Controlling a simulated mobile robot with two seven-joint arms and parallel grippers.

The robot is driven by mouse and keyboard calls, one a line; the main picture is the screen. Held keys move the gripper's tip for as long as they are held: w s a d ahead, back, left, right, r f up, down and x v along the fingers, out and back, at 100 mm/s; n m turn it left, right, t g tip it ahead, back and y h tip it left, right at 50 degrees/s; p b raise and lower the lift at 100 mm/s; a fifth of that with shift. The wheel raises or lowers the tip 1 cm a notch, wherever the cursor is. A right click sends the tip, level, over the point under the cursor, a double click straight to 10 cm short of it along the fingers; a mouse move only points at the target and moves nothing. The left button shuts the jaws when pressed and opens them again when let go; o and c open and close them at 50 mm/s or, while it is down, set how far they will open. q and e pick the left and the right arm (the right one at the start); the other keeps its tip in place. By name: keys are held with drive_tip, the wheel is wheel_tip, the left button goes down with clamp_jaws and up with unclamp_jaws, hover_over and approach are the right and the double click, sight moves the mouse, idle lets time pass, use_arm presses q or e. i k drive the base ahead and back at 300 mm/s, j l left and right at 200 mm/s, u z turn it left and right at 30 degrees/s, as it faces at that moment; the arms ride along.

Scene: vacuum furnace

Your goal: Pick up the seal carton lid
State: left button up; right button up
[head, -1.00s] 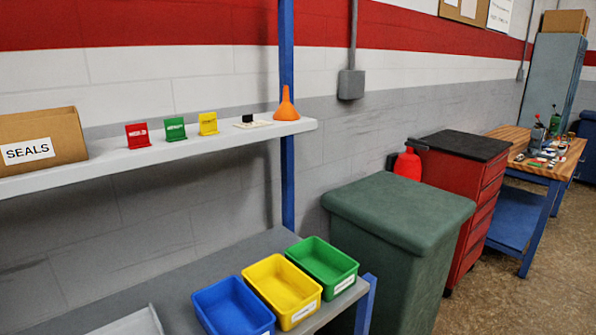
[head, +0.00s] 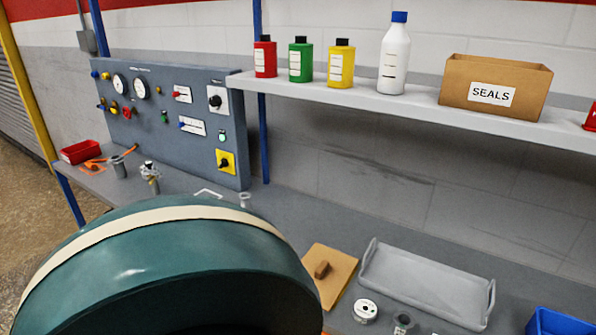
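A flat tan cardboard piece with a brown block-like knob, which looks like the seal carton lid (head: 336,287), lies on the grey bench. Its lower left side is hidden behind the large teal rounded body. The open cardboard carton labelled SEALS (head: 514,77) stands on the white shelf above, at the right, with no lid on it. Neither of my grippers is in view.
The teal body with a cream band (head: 170,240) fills the lower left foreground. A grey tray (head: 425,284) lies right of the lid, with a white round part (head: 365,310) in front. Bottles line the shelf (head: 350,98). A control panel (head: 160,150) stands behind.

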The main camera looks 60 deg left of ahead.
sight(330, 269)
drive_tip(key=u, duration=1.85)
